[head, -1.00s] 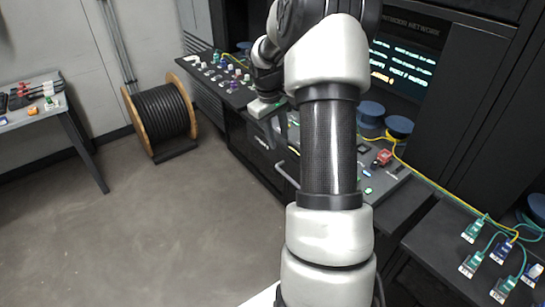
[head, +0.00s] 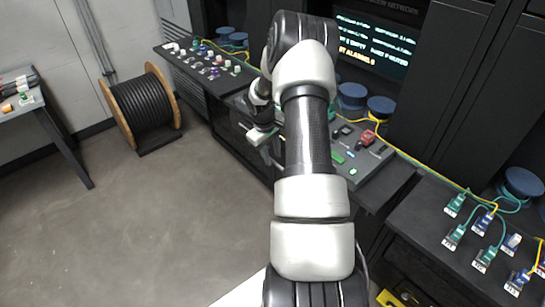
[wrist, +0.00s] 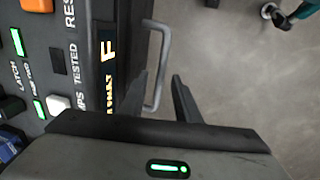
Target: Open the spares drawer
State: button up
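A grey bar handle (wrist: 163,62) shows in the wrist view on the dark front (wrist: 128,45) of the bench unit; I take it for the spares drawer's handle. My gripper (wrist: 160,80) is open, with one dark finger on each side of the handle's lower part in the picture. I cannot tell whether either finger touches it. In the head view my gripper (head: 262,136) is beside the bench front, partly behind my arm. The drawer front is hidden there by my arm, and no open drawer shows.
The console top with lit green buttons (wrist: 17,42) lies left of the handle in the wrist view. A bench with connectors (head: 210,62) stands behind my gripper in the head view. A cable reel (head: 140,105) is at left. The grey floor (head: 150,220) between is clear.

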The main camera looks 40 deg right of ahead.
jog(key=shift+d+f, duration=0.15)
jog(key=shift+f, duration=0.45)
grip_shut()
jog(key=s+a+b, duration=0.1)
jog(key=a+b, duration=0.4)
jog(key=a, duration=1.5)
jog(key=shift+s+a, duration=0.15)
jog(key=shift+s, duration=0.1)
grip_release()
